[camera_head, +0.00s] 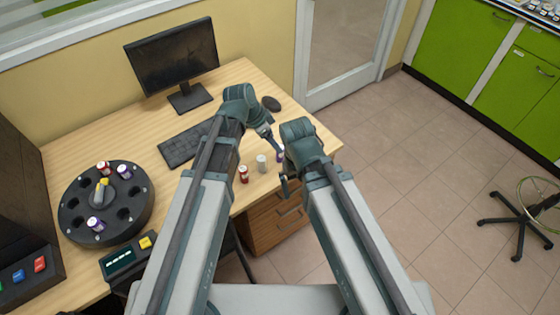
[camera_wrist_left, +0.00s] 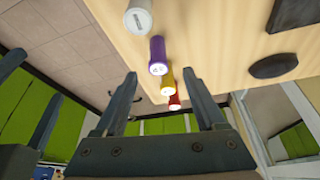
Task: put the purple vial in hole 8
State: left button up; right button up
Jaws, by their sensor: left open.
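The purple vial (camera_wrist_left: 157,55) has a white end and stands in a row on the desk; in the head view only a small part shows (camera_head: 280,154), close to my left gripper (camera_head: 273,143). In the left wrist view my left gripper (camera_wrist_left: 162,80) is open, with the purple vial beyond and between its fingertips, not gripped. My right gripper (camera_head: 286,185) hangs near the desk's front edge; its jaws are unclear. The round dark rack (camera_head: 137,213) with several holes is at the left; its hole numbers are not readable.
A white vial (camera_head: 261,163) and red vial (camera_head: 243,174) stand beside the purple one. Yellow (camera_wrist_left: 166,82) and red (camera_wrist_left: 174,103) vials show farther along the row. The rack holds several vials. A keyboard (camera_head: 186,146), monitor (camera_head: 172,58) and mouse (camera_head: 271,103) lie behind.

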pick_arm(q)
jog(key=shift+f, duration=0.1)
jog(key=b+x, duration=0.4)
jog(key=x, duration=0.1)
jog(key=shift+d+f+b, duration=0.15)
jog(key=shift+d+b, duration=0.1)
jog(key=shift+b, duration=0.1)
jog(key=shift+c, duration=0.3)
grip_shut()
